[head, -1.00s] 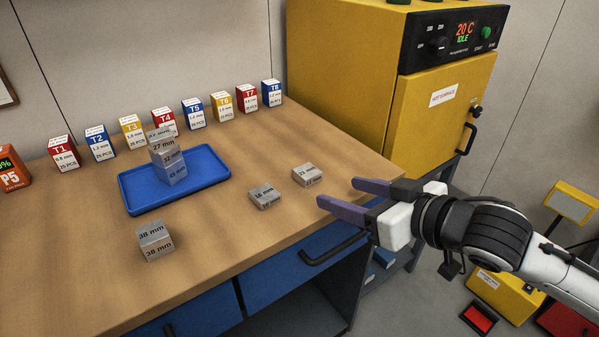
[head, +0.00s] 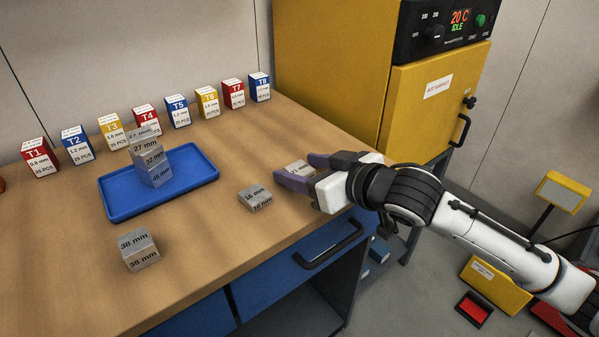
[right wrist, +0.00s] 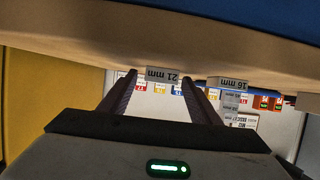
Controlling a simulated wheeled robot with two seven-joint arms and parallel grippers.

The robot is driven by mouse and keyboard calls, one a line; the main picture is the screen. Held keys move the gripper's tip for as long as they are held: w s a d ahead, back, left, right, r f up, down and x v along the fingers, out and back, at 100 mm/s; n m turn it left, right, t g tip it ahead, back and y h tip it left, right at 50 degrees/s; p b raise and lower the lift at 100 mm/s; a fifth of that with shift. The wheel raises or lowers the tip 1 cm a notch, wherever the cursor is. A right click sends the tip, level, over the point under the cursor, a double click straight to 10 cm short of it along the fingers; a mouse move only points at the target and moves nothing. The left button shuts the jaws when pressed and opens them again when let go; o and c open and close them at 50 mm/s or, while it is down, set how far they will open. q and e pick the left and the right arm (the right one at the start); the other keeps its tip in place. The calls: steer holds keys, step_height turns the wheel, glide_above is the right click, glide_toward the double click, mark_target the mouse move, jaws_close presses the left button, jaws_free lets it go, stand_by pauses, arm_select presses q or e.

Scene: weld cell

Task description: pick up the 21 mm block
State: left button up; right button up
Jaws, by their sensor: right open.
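The 21 mm block (head: 297,169) is a small grey metal block lying on the wooden bench near its right edge. My right gripper (head: 293,170) is open, with its purple fingers reaching in from the right at the block and partly covering it in the head view. In the right wrist view the block's label face (right wrist: 162,74) shows ahead, between the two open fingers (right wrist: 160,82). I cannot tell whether the fingers touch it. My left gripper is not in view.
The 16 mm block (head: 255,198) lies just left of my right gripper. A 38 mm block (head: 138,249) stands at the front. A blue tray (head: 118,208) holds a stack of blocks (head: 150,158). Several small boxes (head: 178,111) line the back. A yellow oven (head: 330,60) stands behind right.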

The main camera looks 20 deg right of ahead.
steer(key=shift+w, duration=0.1)
steer(key=shift+c, duration=0.3)
steer(key=c, duration=1.1)
steer(key=shift+r, duration=0.1)
